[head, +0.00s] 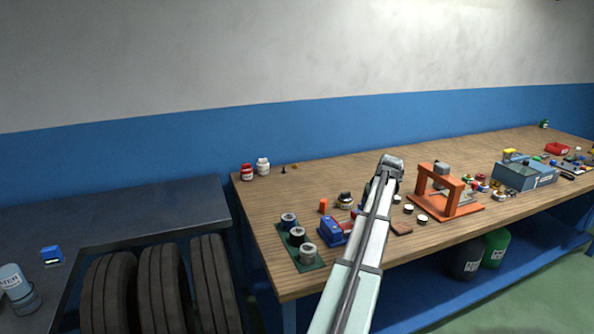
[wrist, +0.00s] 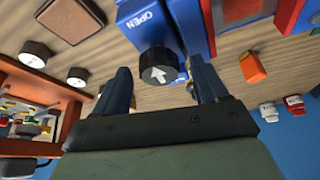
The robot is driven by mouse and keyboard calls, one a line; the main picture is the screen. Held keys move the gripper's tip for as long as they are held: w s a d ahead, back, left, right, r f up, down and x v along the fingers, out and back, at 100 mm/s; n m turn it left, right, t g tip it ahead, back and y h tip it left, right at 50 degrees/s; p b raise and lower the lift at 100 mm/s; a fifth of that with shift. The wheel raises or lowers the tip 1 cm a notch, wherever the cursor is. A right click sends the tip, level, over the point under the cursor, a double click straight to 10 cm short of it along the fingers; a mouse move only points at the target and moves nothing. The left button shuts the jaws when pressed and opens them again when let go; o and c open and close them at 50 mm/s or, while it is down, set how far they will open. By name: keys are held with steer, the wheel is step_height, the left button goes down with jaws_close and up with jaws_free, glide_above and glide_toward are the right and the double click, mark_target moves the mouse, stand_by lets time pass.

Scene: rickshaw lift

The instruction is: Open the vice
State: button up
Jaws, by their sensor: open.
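The blue vice (head: 331,232) sits on the wooden bench, partly hidden behind my arm in the head view. In the wrist view its blue body (wrist: 147,22) carries the white word OPEN. A black round knob (wrist: 158,66) with a white arrow on its face sticks out from the vice. My gripper (wrist: 159,76) is open, with one dark finger on each side of the knob. The knob lies between the fingers, with a visible gap to each. In the head view my fingers are hidden by my arm.
A green tray (head: 311,263) with several dark cylinders stands left of the vice. An orange cylinder (head: 323,205) is behind it. A brown block (head: 401,229) and an orange press frame (head: 440,190) stand to the right. Red and white jars (head: 247,172) are at the back left.

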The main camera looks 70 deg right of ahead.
steer(key=m+g, duration=0.1)
steer(key=m, duration=0.2)
steer(key=m+g, duration=0.1)
steer(key=m, duration=0.1)
steer(key=shift+w+m, duration=0.15)
steer(key=shift+m, duration=0.25)
steer(key=m+g, duration=0.2)
steer(key=m, duration=0.4)
steer(key=shift+w+d, duration=0.1)
steer(key=w+v, duration=0.1)
steer(key=v, duration=1.3)
steer(key=w+a+n+t, duration=0.1)
steer(key=w+a+n, duration=0.1)
steer(key=w, duration=0.9)
steer(key=w+a+n+h, duration=0.1)
steer(key=w, duration=1.1)
steer(key=shift+a+f+n+t, duration=0.4)
steer(key=shift+w, duration=0.1)
